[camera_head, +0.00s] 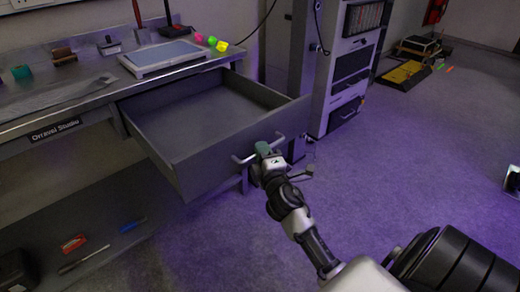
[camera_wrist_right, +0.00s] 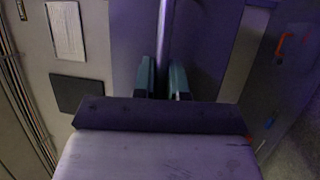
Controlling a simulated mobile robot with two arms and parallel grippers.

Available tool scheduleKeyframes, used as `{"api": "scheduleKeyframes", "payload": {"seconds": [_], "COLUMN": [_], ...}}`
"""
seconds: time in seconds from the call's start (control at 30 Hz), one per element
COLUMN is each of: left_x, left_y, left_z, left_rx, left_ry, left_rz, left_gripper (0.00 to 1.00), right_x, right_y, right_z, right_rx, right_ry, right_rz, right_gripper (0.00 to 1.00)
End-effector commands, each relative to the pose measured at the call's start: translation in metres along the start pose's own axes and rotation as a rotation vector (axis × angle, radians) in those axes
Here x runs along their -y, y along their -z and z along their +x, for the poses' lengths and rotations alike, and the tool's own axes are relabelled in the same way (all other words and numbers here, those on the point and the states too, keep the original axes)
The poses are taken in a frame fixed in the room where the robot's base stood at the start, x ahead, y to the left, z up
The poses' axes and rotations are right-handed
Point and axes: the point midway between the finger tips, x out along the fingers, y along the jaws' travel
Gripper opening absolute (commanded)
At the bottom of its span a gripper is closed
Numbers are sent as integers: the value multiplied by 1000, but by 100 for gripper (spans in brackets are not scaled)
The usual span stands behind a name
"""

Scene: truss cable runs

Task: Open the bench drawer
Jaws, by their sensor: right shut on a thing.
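The bench drawer (camera_head: 196,154) is a grey metal drawer pulled well out from under the bench's worktop. Its inside looks empty. A bar handle (camera_head: 241,158) runs across its front panel. My right gripper (camera_head: 264,150) is at the drawer front and is shut on the handle. In the right wrist view the handle bar (camera_wrist_right: 164,45) runs up between the two greenish fingertips (camera_wrist_right: 163,80). The gripper hides part of the handle in the head view. My left gripper is in neither view.
The steel bench (camera_head: 100,98) carries a white-framed tray (camera_head: 164,57), several coloured small items and tools. A lower shelf (camera_head: 100,225) holds a red item (camera_head: 73,243) and a blue one. A rack cabinet (camera_head: 345,65) stands right of the drawer. The purple-lit floor (camera_head: 420,150) at right is mostly clear.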

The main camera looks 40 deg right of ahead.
Motion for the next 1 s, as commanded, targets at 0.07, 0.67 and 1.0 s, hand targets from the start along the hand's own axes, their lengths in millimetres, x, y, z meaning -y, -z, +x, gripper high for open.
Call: {"api": "scheduleKeyframes", "payload": {"seconds": [0.07, 0.67, 1.0], "left_x": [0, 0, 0], "left_y": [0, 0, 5], "left_z": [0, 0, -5], "left_rx": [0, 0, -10], "left_ry": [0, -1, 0], "left_rz": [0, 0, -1], "left_gripper": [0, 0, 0], "right_x": [1, 0, 3], "right_y": [0, 0, 0], "right_z": [0, 0, -48], "right_rx": [-1, 0, 1], "right_ry": [2, 1, 5], "right_rz": [2, 0, 2], "right_gripper": [0, 37, 37]}}
